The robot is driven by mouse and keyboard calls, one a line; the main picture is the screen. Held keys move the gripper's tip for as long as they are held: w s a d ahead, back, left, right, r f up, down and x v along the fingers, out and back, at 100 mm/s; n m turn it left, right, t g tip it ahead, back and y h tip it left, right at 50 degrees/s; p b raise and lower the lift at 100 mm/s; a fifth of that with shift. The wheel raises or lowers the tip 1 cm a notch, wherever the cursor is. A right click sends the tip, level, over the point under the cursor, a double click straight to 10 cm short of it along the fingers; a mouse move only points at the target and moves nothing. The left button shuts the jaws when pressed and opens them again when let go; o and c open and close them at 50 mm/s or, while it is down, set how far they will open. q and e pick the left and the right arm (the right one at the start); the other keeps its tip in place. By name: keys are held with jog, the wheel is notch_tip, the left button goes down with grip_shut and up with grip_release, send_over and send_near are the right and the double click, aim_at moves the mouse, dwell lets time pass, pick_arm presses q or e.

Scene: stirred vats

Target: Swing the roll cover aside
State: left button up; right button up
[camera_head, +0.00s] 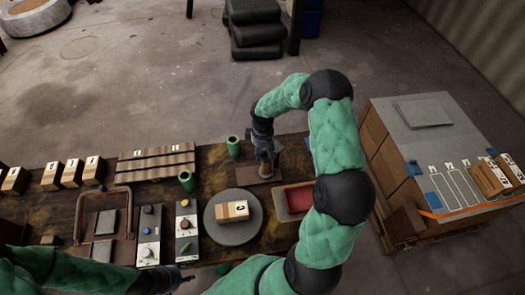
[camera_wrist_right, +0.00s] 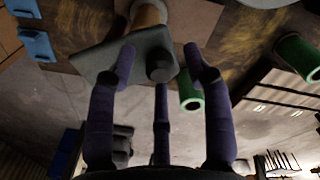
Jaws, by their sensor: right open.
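A dark grey plate with a round knob, which looks like the roll cover (camera_wrist_right: 105,62), shows in the right wrist view above a tan cylinder (camera_wrist_right: 150,14), perhaps the roll. My right gripper (camera_wrist_right: 161,62) has its fingers spread, with the knob between or just beyond their tips; I cannot tell whether they touch it. In the head view my right gripper (camera_head: 264,152) hangs over a brown mat (camera_head: 254,176) and hides most of the cover and roll. My left gripper (camera_head: 172,281) is low at the bottom edge, its fingers too dark to judge.
Green cups (camera_head: 186,181) (camera_head: 233,147) stand left of my right gripper. A round grey plate (camera_head: 232,230) bears a labelled block (camera_head: 232,211). A red tray (camera_head: 297,198) lies beside my right arm. Button boxes (camera_head: 149,235) stand near my left gripper. A loaded pallet is at right.

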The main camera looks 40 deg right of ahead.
grip_shut()
